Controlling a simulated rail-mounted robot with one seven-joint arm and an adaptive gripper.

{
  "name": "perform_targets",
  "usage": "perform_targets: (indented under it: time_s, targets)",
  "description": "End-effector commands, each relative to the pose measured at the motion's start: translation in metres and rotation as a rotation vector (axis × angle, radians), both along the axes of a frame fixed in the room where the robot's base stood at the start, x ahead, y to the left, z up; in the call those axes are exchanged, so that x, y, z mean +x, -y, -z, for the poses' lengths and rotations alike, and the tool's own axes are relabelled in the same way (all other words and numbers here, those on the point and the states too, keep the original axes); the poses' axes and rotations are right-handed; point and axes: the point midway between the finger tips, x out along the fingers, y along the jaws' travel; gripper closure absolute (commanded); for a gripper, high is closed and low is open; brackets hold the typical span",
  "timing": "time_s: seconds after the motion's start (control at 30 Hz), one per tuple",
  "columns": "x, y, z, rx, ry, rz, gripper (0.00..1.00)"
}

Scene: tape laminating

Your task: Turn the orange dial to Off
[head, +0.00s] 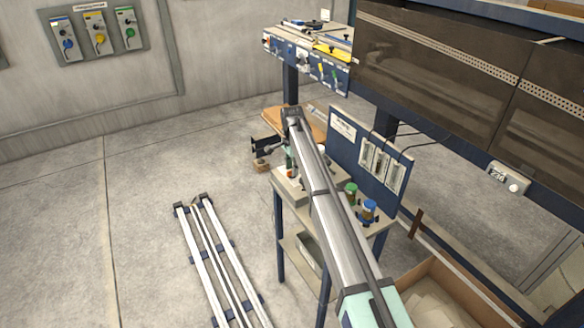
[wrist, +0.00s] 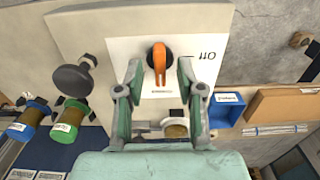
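The orange dial (wrist: 159,62) has a black hub and sits on a white label plate (wrist: 120,48) on a pale panel in the wrist view. Its orange pointer points down in the picture, towards my gripper. The word "Off" (wrist: 207,57) is printed upside down to the right of the dial, beside a short black line. My gripper (wrist: 160,70) is open, with one finger on each side of the dial and a visible gap at both sides. I cannot make out the dial in the head view, where my arm covers much of the bench.
A dark round knob (wrist: 73,78) is left of the dial. Green-capped (wrist: 68,120) and blue-capped (wrist: 28,118) jars stand further left. A blue bin (wrist: 226,110) is at right. In the head view, metal rails (head: 212,260) lie on the floor left of the workbench (head: 282,215).

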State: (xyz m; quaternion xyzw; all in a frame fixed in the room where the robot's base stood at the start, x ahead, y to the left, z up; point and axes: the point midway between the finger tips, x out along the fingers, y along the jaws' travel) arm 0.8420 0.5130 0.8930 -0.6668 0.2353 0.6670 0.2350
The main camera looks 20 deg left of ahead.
Motion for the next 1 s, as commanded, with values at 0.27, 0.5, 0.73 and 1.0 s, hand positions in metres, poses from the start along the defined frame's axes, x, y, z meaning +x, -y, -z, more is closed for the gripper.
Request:
perform_targets:
  time_s: [0.27, 0.5, 0.73, 1.0]
  targets:
    - [0.0001, -0.0001, 0.0085, 0.001, 0.001, 0.0, 0.62]
    - [0.0001, -0.0001, 0.0084, 0.001, 0.001, 0.0, 0.91]
    - [0.0, 0.0, 0.0085, 0.0, 0.0, 0.0, 1.0]
    - [-0.0001, 0.0001, 0.0089, 0.0, 0.0, -0.043, 1.0]
